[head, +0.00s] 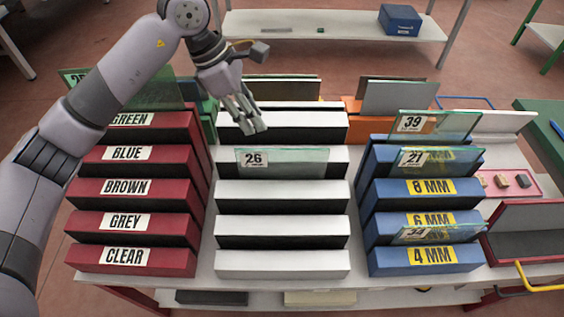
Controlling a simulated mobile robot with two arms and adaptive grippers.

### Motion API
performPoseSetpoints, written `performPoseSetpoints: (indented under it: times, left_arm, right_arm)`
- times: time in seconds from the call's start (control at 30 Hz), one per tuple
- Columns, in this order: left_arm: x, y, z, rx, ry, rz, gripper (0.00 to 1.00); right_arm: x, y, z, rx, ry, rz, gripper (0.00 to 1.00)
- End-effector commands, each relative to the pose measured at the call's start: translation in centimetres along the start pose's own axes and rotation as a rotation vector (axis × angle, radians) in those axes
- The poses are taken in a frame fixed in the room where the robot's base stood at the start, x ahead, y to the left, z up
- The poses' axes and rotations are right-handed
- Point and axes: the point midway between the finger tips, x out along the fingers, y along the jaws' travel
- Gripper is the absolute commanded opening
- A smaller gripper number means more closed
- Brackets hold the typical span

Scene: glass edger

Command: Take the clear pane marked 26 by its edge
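The clear pane marked 26 (300,163) stands upright in the white middle rack (283,225), in one of its rear slots. Its label is at the left end of the pane. My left gripper (254,128) hangs just behind and above the pane's left part, fingers pointing down. The fingers look close together, and I cannot tell whether there is a gap between them. No pane shows in the gripper. My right gripper is not in view.
The red rack (128,222) with colour labels stands to the left, with a green pane behind its top. The blue thickness rack (418,222) to the right holds panes marked 39 (440,123), 21 (436,160) and 34 (438,234). A red tray (510,183) lies further right.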

Motion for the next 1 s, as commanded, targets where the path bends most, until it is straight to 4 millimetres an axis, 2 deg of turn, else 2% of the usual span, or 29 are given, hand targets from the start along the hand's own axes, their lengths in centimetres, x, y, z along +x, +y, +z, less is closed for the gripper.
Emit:
performPoseSetpoints:
  times: [0.03,0.1,0.23,0.33,0.4,0.5,0.6,0.83,1.0]
  left_arm:
    - [1.0,-0.2,0.2,0.0,-0.001,-0.008,0.28]
    - [2.5,-0.2,0.2,0.0,-0.001,-0.008,0.28]
    - [5.3,-0.1,0.3,-0.001,-0.003,-0.007,0.28]
    - [7.2,-0.1,0.3,-0.001,-0.002,-0.006,0.28]
    - [8.2,-0.1,0.3,-0.001,-0.004,-0.004,0.28]
    - [9.1,-0.1,0.2,0.0,-0.004,-0.004,0.28]
    - [9.5,0.0,0.3,0.001,-0.004,-0.002,0.28]
    - [12.3,0.3,0.9,-0.002,-0.004,-0.007,0.28]
    - [14.3,0.4,0.7,0.0,-0.005,-0.003,0.28]
  right_arm:
    - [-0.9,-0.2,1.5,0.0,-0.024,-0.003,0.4]
    - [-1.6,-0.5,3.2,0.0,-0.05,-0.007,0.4]
    - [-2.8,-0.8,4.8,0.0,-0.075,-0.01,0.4]
    - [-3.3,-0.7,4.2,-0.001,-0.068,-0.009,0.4]
    - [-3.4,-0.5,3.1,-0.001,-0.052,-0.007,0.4]
    - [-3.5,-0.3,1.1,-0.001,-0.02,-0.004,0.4]
    - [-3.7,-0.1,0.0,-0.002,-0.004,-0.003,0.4]
    - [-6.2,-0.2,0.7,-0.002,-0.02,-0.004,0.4]
    - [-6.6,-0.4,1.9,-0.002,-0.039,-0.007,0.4]
